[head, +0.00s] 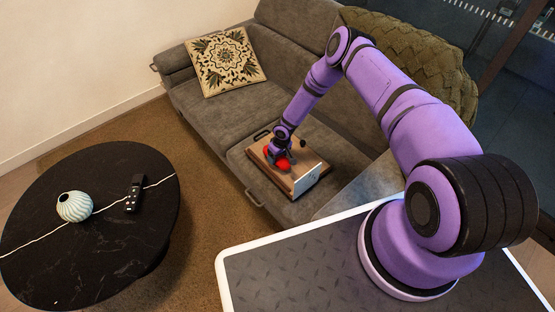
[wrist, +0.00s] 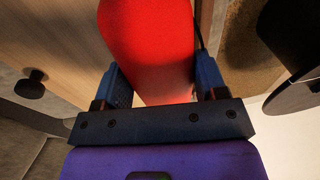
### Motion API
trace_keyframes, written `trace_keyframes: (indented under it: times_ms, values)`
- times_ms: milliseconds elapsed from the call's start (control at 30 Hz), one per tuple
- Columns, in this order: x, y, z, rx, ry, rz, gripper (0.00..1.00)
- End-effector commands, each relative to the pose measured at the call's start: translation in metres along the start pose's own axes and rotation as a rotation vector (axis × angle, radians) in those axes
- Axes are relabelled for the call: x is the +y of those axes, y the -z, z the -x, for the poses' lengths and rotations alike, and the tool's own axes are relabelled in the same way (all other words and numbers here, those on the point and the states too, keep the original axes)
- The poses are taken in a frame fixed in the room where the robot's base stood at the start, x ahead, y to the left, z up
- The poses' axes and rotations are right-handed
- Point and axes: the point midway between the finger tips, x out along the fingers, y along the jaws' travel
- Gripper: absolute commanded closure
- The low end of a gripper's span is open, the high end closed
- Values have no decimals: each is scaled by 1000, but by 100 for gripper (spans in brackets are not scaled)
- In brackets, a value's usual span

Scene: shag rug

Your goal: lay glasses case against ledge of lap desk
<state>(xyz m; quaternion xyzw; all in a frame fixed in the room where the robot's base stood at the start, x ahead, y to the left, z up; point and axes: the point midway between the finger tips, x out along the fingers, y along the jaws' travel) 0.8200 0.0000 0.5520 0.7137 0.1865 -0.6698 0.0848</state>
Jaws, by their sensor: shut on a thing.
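The lap desk (head: 279,178) is a wooden board on the sofa seat; its wood surface (wrist: 45,35) fills the upper left of the wrist view. The glasses case is red (head: 270,156) and is over the lap desk in the head view. My gripper (head: 280,152) is shut on the glasses case, which reaches up between the two fingers in the wrist view (wrist: 148,45). The fingers and arm hide part of the case in the head view. I cannot tell whether the case touches the board or which edge is the ledge.
A white panel (head: 308,180) stands at the near right end of the lap desk. The grey sofa (head: 200,105) holds a patterned cushion (head: 224,62). A black round table (head: 100,235) with a vase (head: 74,206) and remote (head: 134,194) stands at left.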

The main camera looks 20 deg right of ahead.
Motion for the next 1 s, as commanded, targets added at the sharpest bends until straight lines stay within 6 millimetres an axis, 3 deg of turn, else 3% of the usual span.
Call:
trace_keyframes:
  times_ms: [200,600,633,667,1000]
  values:
    - [3,-2,-23,1,1,-1,63]
    - [3,-3,-28,0,1,-1,63]
    - [3,-3,-27,0,1,-1,30]
    - [3,-3,-27,0,1,-1,24]
    - [3,-2,-24,1,1,0,24]
